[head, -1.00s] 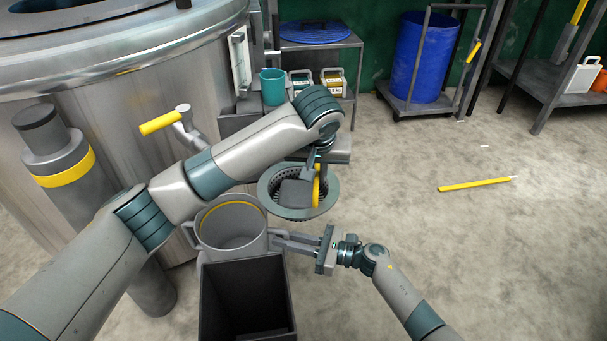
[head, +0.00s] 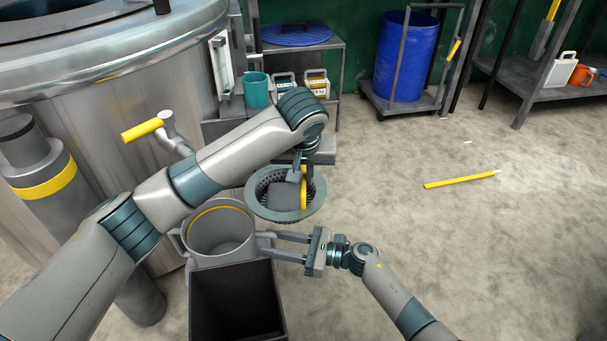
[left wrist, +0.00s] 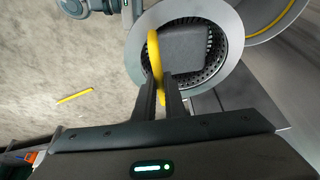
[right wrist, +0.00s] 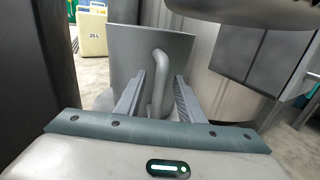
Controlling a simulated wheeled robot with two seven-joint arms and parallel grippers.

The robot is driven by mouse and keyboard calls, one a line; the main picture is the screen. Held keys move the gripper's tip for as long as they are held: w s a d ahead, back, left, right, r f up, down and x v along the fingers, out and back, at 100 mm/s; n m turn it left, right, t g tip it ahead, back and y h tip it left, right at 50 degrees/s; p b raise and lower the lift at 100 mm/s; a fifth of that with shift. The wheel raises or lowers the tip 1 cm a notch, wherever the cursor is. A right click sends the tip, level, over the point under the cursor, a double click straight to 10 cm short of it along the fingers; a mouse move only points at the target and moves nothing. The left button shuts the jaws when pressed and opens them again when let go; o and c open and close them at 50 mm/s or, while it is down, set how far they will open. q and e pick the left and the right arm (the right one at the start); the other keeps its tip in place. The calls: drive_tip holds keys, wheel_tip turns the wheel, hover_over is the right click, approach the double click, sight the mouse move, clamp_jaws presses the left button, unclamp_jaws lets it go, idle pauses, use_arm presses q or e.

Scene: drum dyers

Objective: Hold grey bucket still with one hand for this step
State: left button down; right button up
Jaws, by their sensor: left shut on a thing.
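The grey bucket (head: 222,245), with a yellow ring inside its rim, stands in front of the steel drum. My right gripper (head: 275,245) is open at its right side. In the right wrist view, the bucket's handle (right wrist: 158,85) stands between the spread fingers, with gaps on both sides. My left gripper (head: 303,170) is shut on the yellow handle (left wrist: 153,55) of a grey strainer (head: 262,203) with a perforated basket. A grey block (head: 284,195) lies in it. The strainer is held up beside the bucket. The strainer and bucket also show in the left wrist view.
A dark open bin (head: 237,300) stands right in front of the bucket. The steel drum (head: 95,100) with a yellow-handled tap (head: 143,130) is behind left. A shelf with a teal mug (head: 257,90) is behind.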

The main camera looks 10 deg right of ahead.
drive_tip(key=v, duration=1.2)
idle(0.4)
